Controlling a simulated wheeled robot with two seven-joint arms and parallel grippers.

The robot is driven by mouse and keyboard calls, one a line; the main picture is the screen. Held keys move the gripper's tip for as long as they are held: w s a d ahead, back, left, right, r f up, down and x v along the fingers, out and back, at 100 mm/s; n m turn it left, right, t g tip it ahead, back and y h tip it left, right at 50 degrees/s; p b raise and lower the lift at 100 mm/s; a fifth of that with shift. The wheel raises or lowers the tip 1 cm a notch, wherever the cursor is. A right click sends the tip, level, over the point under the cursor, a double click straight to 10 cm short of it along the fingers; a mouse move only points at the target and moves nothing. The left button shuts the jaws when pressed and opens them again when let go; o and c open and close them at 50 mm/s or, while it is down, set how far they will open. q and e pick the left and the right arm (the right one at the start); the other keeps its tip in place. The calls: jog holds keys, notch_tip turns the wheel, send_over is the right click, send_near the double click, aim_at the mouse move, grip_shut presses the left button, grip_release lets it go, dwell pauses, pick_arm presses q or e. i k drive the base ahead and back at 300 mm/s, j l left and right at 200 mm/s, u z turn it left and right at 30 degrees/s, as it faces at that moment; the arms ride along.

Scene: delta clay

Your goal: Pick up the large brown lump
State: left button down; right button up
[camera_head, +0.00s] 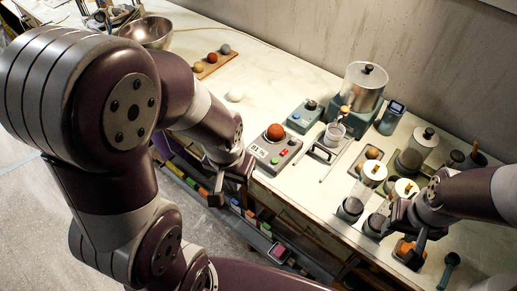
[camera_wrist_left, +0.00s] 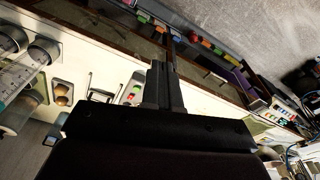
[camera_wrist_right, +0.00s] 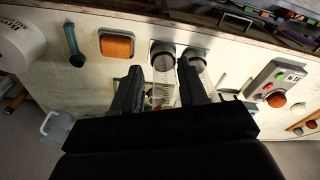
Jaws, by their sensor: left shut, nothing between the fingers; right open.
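A round reddish-brown lump (camera_head: 275,132) sits on top of a grey scale (camera_head: 272,152) near the table's middle; the lump also shows in the right wrist view (camera_wrist_right: 277,100). A smaller-looking brown lump (camera_head: 212,57) sits on a wooden board with an orange and a grey one. I cannot tell for certain which is the large brown one. My left gripper (camera_head: 218,195) is shut and empty, in front of the table edge, left of and nearer than the scale. My right gripper (camera_head: 400,246) is open and empty above the front right, by clear cylinders.
Clear cylinders (camera_head: 351,207) stand near my right gripper, with an orange block in a tray (camera_wrist_right: 117,46). A large lidded jar (camera_head: 363,86) stands behind the scale. A pale lump (camera_head: 235,95) lies alone. The table left of the scale is mostly clear. Coloured blocks line a lower shelf.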

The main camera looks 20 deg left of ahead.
aim_at(276, 131)
jog(key=i+j+z, duration=0.15)
jog(key=j+z, duration=0.25)
jog(key=j, duration=0.15)
jog(key=j+z, duration=0.4)
jog(key=j, duration=0.2)
jog(key=j+z, duration=0.4)
jog(key=j, duration=0.2)
